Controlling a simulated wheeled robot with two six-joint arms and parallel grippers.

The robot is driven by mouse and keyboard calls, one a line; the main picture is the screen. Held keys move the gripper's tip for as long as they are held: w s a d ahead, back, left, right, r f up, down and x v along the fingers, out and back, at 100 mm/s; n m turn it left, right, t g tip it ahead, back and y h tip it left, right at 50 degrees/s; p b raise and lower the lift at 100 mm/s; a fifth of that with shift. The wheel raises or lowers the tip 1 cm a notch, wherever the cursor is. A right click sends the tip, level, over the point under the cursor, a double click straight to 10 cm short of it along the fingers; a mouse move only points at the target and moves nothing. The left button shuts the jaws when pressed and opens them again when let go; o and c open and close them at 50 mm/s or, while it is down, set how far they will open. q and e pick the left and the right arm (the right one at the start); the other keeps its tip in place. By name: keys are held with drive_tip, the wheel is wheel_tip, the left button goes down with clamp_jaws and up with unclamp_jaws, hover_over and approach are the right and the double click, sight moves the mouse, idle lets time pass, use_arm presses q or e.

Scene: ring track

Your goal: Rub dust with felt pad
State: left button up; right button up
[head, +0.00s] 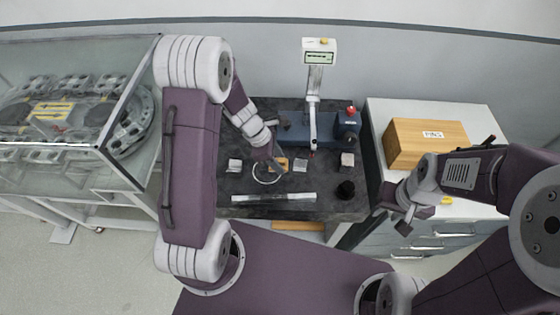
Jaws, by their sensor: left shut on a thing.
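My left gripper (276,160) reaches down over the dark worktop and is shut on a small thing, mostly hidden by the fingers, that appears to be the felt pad. A tan patch (283,164) shows right at the fingertips; I cannot tell whether it is part of the pad or lies under it. A thin white ring (258,179) lies on the worktop just below the fingertips. I cannot make out dust at this size. My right gripper (404,213) hangs in front of the white cabinet at the right, away from the worktop; its jaw opening is unclear.
The dark worktop (335,207) holds a pale bar (273,198), small light blocks (235,165) (347,160), a black knob-like piece (345,190) and a blue device with a display post (319,58). A wooden PINS box (425,142) stands right; a glass-covered ring track (70,115) stands left.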

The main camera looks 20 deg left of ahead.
use_arm(q)
wheel_tip(320, 180, up, 3)
drive_tip(key=shift+d+f+p, duration=0.1)
drive_tip(key=shift+d+p, duration=0.05)
drive_tip(key=shift+p, duration=0.95)
drive_tip(key=shift+r+p, duration=0.6)
drive_tip(key=shift+p, duration=0.05)
drive_tip(key=shift+f, duration=0.1)
